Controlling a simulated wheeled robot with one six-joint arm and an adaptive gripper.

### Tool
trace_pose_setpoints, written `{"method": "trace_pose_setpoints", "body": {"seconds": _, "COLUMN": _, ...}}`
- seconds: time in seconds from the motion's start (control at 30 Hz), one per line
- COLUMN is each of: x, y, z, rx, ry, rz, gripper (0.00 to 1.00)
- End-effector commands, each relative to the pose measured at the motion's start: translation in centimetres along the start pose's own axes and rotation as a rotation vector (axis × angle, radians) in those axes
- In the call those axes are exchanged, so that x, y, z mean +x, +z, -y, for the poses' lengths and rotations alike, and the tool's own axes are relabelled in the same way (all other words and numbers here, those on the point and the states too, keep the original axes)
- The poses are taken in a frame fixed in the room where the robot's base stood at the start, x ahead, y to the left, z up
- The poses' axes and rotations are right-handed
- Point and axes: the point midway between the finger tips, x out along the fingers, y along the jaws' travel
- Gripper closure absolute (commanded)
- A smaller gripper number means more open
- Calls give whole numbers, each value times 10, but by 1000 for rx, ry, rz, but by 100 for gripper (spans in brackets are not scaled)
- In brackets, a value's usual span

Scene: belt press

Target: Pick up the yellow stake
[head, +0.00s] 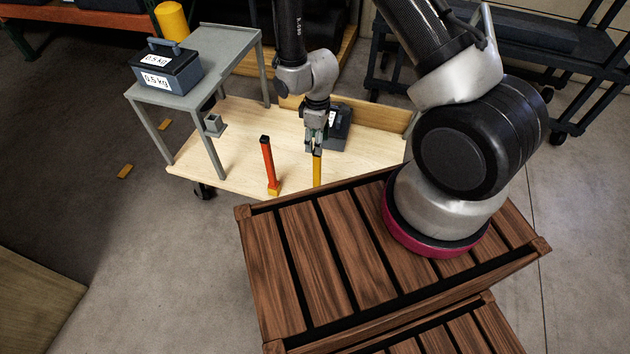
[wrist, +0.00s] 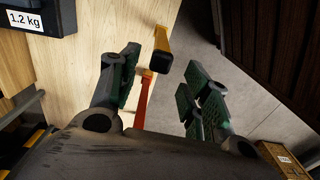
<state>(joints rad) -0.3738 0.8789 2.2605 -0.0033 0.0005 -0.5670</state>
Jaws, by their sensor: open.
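The yellow stake (head: 317,168) stands upright on the pale wooden deck near its front edge, directly below my gripper (head: 316,147). Its upper end is hidden by the gripper in the head view. In the wrist view the yellow stake (wrist: 161,40) shows its dark top end toward the camera, in the gap between the two green-padded fingers of the gripper (wrist: 160,70). The fingers are apart, and I see no contact with the stake. An orange-red stake (head: 267,163) with a dark top and yellow base stands to the left; it also shows in the wrist view (wrist: 142,100).
A dark box (head: 338,128) sits on the deck (head: 220,160) just behind my gripper. A brown slatted crate (head: 300,250) is close in front of the deck.

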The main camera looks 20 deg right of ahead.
Motion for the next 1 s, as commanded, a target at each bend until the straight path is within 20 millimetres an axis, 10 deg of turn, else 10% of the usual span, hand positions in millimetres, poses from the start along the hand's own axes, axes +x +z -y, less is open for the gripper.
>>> {"method": "trace_pose_setpoints", "body": {"seconds": 0.33, "x": 51, "y": 0, "z": 2, "rx": 1, "ry": -2, "rz": 3, "gripper": 53}}
{"method": "trace_pose_setpoints", "body": {"seconds": 0.63, "x": 58, "y": 0, "z": 2, "rx": 2, "ry": -1, "rz": 1, "gripper": 53}}
{"method": "trace_pose_setpoints", "body": {"seconds": 0.9, "x": 57, "y": 0, "z": 2, "rx": 2, "ry": -1, "rz": 1, "gripper": 100}}
{"method": "trace_pose_setpoints", "body": {"seconds": 1.0, "x": 57, "y": 0, "z": 2, "rx": 2, "ry": -1, "rz": 1, "gripper": 100}}
